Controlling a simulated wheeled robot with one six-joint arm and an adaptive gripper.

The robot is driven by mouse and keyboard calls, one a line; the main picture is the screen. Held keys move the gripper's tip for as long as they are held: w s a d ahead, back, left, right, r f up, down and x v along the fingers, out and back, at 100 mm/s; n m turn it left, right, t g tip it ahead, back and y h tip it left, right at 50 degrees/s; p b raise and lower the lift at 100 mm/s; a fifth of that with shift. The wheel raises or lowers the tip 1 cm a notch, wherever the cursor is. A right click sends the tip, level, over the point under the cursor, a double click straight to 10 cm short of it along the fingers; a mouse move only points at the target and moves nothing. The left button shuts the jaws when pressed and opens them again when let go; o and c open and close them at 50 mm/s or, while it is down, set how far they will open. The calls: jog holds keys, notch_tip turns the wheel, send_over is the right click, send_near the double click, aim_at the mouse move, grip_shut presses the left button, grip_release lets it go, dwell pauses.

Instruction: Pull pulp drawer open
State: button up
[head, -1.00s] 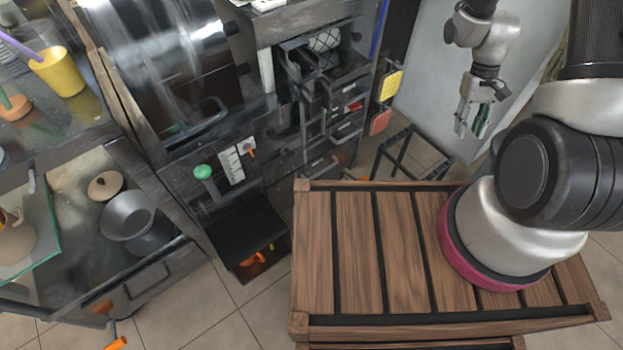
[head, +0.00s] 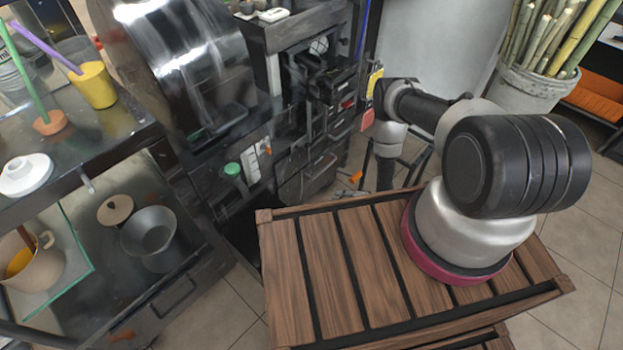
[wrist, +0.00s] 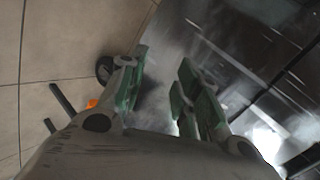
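The dark metal press machine (head: 205,75) stands at centre left in the head view. Its right-hand cabinet has several small drawers (head: 343,128) with bar handles. I cannot tell which one is the pulp drawer, and no drawer there is clearly pulled out. My gripper is hidden in the head view, below my bent arm at the cabinet's right side. In the wrist view my gripper (wrist: 160,90) is open, its green-padded fingers apart with nothing between them. A grey metal panel (wrist: 235,50) with dark bars lies beyond and right of the fingers; contact is not visible.
A slatted wooden deck (head: 320,258) under my arm stands close in front of the machine. A two-level side table (head: 150,298) with pots and a yellow cup (head: 95,86) is at left. A pot of canes (head: 530,85) stands at back right. Tiled floor is free at right.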

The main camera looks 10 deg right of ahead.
aim_at(322, 170)
jog(key=w+a+r+m+t+y, duration=0.25)
jog(key=w+r+t, duration=0.2)
jog(key=r, duration=0.35)
jog(key=shift+m+h, duration=0.35)
jog(key=shift+m, duration=0.2)
jog(key=x, duration=0.7)
jog(key=shift+w+d, duration=0.25)
jog(key=shift+w, duration=0.2)
grip_shut()
